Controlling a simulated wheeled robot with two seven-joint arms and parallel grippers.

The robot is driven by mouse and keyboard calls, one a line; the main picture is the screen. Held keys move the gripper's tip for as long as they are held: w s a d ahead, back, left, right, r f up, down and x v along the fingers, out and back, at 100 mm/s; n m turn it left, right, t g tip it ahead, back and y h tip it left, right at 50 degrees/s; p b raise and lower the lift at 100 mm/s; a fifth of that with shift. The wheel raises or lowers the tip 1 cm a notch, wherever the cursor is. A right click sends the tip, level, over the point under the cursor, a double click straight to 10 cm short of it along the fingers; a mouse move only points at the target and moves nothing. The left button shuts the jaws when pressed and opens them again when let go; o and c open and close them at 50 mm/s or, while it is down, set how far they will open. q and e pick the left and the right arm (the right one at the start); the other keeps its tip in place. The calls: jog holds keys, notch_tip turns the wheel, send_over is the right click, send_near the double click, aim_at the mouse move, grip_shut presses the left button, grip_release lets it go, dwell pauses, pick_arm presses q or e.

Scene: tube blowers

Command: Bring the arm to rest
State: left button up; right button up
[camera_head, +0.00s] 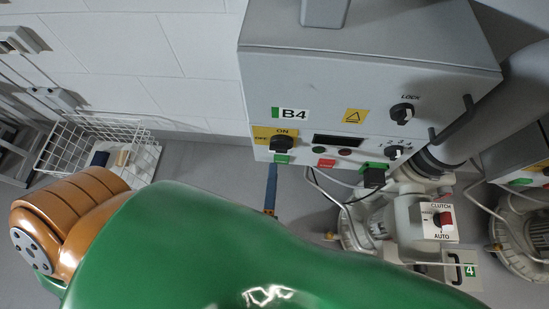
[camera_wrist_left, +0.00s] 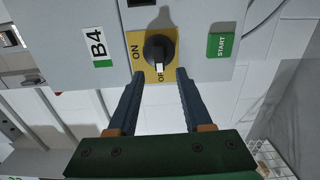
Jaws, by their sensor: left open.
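My left gripper shows in the left wrist view (camera_wrist_left: 158,82), its two blue fingers open and empty. The fingertips sit just short of a black rotary knob (camera_wrist_left: 160,48) on a yellow ON/OFF plate, one to each side of it. The knob's white mark points toward OFF. In the head view, a blue finger of the left gripper (camera_head: 271,190) shows below the same knob (camera_head: 283,144) on the grey B4 control box (camera_head: 350,75). My green and orange arm covers the lower part of that view and hides the rest of the gripper. My right gripper is not in view.
A green START button (camera_wrist_left: 221,45) is beside the knob. A black bar handle (camera_head: 455,120) juts from the box's right side. A blower with a CLUTCH/AUTO switch (camera_head: 440,221) and cables stands below. A white wire basket (camera_head: 85,145) is at the left. Floor shows between.

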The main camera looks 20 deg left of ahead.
pick_arm(q)
jog(key=shift+v, duration=1)
